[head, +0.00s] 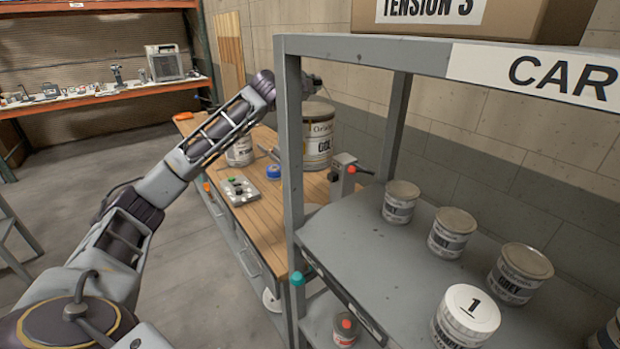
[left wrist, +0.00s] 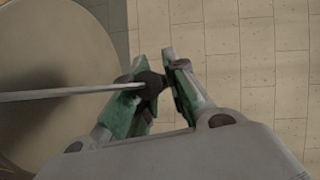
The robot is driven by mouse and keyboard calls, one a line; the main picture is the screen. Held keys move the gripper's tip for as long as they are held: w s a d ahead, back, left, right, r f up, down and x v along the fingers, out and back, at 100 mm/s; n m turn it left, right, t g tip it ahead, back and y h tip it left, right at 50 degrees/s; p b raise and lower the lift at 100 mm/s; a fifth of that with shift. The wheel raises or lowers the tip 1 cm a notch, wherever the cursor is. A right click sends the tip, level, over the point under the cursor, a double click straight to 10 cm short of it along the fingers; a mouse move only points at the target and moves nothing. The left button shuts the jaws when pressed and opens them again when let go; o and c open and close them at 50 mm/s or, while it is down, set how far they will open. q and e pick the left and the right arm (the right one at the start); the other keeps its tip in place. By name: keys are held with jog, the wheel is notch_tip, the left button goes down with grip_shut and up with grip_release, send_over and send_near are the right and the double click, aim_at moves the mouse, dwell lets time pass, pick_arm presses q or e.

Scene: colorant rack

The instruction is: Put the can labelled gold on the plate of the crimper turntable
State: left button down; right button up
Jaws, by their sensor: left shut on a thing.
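The large can labelled gold (head: 318,140), white with a tan lid, stands upright at the far part of the wooden bench; its label is partly cut off. My left gripper (head: 312,82) is above it, partly hidden by the shelf post. In the left wrist view my left gripper (left wrist: 158,85) is shut on a dark grip on a thin rod, apparently the can's handle; the round lid (left wrist: 55,75) is beside it. I cannot tell whether the can touches the bench. The crimper (head: 343,175), with red and black knobs, stands in front; its plate is not clearly visible. My right gripper is not in view.
A grey shelf rack (head: 345,250) fills the right, its post (head: 290,150) close to my left arm. It holds several small cans and a white-lidded can (head: 469,312).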

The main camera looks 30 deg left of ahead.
pick_arm(q)
notch_tip(320, 180, down, 21)
jog(key=shift+s+b, duration=0.1)
jog(key=shift+b, duration=0.25)
jog(key=shift+f, duration=0.75)
jog(key=shift+f, duration=2.1)
jog(key=c, duration=1.8)
grip_release()
jog(key=shift+f, duration=0.1)
jog(key=shift+c, duration=0.2)
jog(key=o, duration=0.4)
